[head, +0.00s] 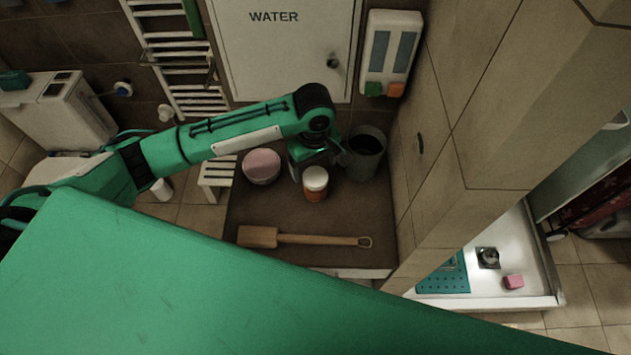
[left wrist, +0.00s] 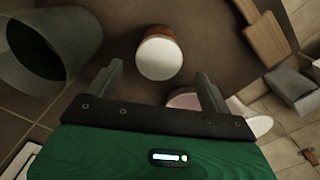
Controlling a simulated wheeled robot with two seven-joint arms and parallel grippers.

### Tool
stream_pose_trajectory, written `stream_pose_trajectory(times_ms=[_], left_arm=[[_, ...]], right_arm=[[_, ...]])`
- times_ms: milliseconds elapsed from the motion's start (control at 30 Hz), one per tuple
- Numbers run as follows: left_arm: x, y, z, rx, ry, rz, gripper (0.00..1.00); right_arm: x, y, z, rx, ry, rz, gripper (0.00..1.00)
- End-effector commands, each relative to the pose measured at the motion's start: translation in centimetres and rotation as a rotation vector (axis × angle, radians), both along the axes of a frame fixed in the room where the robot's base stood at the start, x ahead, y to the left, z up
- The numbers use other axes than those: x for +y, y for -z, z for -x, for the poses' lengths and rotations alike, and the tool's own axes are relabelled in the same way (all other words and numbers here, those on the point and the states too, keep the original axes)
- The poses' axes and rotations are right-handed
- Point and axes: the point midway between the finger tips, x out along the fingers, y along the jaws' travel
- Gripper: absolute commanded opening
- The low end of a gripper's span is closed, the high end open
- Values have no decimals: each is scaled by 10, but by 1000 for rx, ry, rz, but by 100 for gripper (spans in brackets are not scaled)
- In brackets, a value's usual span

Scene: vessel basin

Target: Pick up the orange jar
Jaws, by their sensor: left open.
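The orange jar (head: 315,193) with a white lid stands upright on the brown basin floor in the head view. In the left wrist view the jar (left wrist: 160,30) shows its round white lid toward the camera and a strip of orange side. My left gripper (left wrist: 160,69) is open, with the jar seen ahead between and just beyond its two fingertips. Nothing is held, and I cannot tell how far the fingers are from the jar. In the head view the left gripper (head: 312,156) is just behind the jar; its fingers are not clear. My right gripper is not seen.
A pink-topped bowl (head: 262,167) stands left of the jar, and a grey bucket (head: 366,152) stands to its right. A wooden paddle (head: 300,239) lies in front. A slatted stool (head: 217,172) is at the left. A tiled wall (head: 408,170) bounds the right side.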

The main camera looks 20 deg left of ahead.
Motion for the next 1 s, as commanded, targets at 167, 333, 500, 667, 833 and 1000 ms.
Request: stream_pose_trajectory(times_ms=[167,333,500,667,833,1000], left_arm=[[0,17,0,-1,1,0,83],[0,29,0,1,1,-2,83],[-1,56,1,1,0,-2,83],[-2,70,0,-1,2,0,83],[-2,72,0,-4,2,1,83],[-2,72,0,-4,2,1,59]], right_arm=[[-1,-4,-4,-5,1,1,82],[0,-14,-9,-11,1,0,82],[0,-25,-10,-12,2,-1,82],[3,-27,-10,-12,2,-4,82],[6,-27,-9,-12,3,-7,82],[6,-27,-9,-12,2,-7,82]])
